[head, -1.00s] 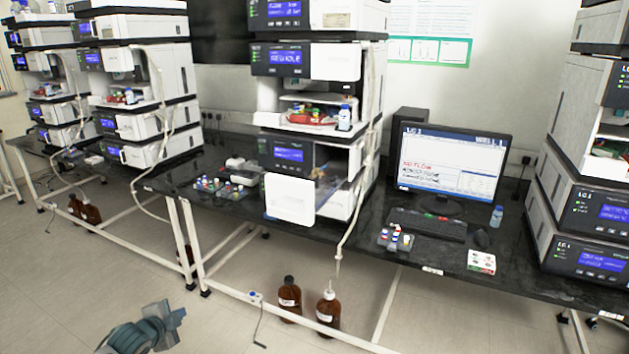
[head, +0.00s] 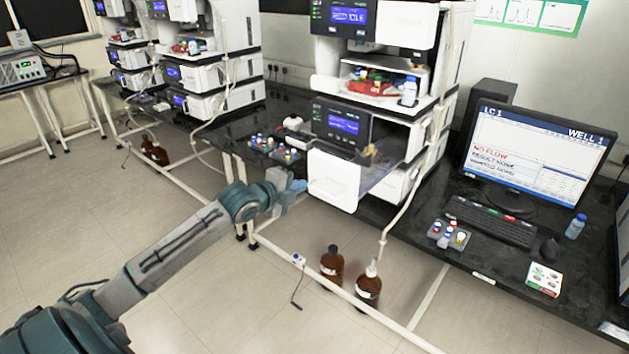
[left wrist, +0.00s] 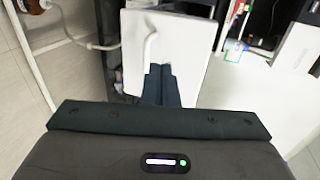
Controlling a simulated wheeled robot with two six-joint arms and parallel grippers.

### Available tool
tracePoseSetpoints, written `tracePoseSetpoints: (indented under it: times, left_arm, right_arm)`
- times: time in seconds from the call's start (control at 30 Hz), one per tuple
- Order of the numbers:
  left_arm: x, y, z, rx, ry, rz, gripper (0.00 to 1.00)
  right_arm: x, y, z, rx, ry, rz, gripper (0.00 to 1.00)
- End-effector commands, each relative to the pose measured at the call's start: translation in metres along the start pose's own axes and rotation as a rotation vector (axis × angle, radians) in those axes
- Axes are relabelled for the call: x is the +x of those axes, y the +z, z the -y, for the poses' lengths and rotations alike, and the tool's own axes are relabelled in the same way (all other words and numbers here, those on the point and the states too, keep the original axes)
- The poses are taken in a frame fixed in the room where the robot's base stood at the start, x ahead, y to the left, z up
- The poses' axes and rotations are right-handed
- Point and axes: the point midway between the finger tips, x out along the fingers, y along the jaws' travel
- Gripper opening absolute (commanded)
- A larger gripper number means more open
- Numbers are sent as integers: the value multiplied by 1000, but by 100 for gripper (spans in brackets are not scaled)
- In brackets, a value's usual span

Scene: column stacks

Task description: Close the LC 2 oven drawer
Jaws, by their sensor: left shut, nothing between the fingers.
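The oven drawer (head: 333,181) of the middle instrument stack juts out past the bench edge, with its white front panel standing forward of the housing. Its clear side shows behind the panel. In the left wrist view the white panel (left wrist: 190,62) with its curved handle fills the upper middle. My left gripper (head: 298,187) is shut and empty, just left of the panel's front face. Its fingers (left wrist: 160,82) overlap the panel in the wrist view; I cannot tell whether they touch it. My right gripper is not in view.
A vial rack (head: 272,147) stands on the bench left of the stack. Brown bottles (head: 368,287) stand on the floor below. A white tube (head: 412,190) runs down the stack's right side. The monitor (head: 541,147) and keyboard (head: 490,220) are further right. Open floor lies front left.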

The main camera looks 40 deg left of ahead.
Motion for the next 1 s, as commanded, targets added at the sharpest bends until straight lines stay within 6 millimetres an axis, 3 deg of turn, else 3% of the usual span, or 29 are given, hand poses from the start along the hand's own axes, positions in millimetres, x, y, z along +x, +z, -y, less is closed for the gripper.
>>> tracePoseSetpoints:
  times: [0.5, 1.0]
  left_arm:
    - [59, -1, 1, -3, 0, -1, 0]
    - [64, -1, 0, 0, 1, -1, 0]
  right_arm:
    - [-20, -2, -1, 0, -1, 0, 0]
    - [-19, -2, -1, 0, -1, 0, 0]
